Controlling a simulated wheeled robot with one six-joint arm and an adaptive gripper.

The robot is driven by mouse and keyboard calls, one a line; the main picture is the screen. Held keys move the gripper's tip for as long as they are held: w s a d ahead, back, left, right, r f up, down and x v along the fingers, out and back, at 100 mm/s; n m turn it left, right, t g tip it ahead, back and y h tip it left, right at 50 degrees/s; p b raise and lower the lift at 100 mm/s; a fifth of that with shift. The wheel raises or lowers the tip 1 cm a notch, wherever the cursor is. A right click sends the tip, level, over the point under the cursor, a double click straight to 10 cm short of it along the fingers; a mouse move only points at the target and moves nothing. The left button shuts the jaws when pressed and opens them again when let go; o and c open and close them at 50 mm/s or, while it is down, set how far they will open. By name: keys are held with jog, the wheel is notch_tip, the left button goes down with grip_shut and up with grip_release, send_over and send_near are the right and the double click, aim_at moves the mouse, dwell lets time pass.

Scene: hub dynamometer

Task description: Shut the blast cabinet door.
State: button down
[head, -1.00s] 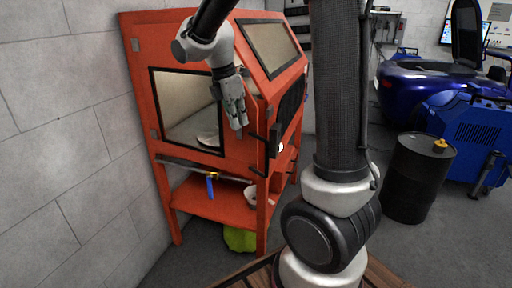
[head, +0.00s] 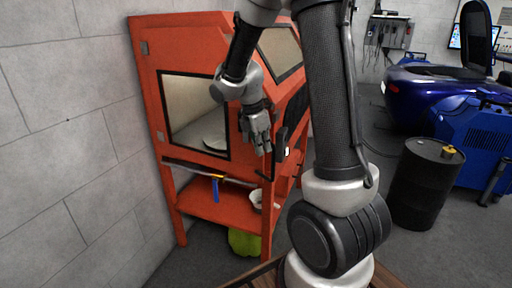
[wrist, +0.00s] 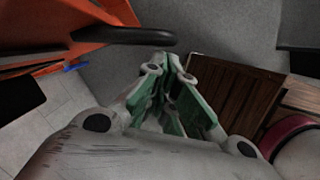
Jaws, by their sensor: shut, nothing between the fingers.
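The orange blast cabinet (head: 150,95) stands against the wall at left. Its side door (head: 190,63) is an orange panel with a dark-framed window, and hinge-like fittings show at its left edge. I cannot tell how far it stands open. A black handle (head: 281,140) shows near the cabinet's front corner; a black bar handle (wrist: 125,36) on an orange panel shows in the wrist view. My gripper (head: 262,150) is shut and empty, pointing down in front of that corner, just left of the handle. In the wrist view, its fingertips (wrist: 170,68) are apart from the bar handle.
A lower shelf (head: 205,205) holds a blue-handled tool and a white bowl (head: 257,197). A green-yellow bag (head: 243,242) lies beneath. A black drum (head: 424,185), a blue machine (head: 480,140) and a blue car (head: 430,85) stand at right. Grey floor is clear between.

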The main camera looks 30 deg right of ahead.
jog(key=shift+d, duration=0.1)
jog(key=w+d, duration=0.3)
jog(key=d, duration=0.3)
jog(key=shift+w, duration=0.3)
jog(key=shift+r, duration=0.1)
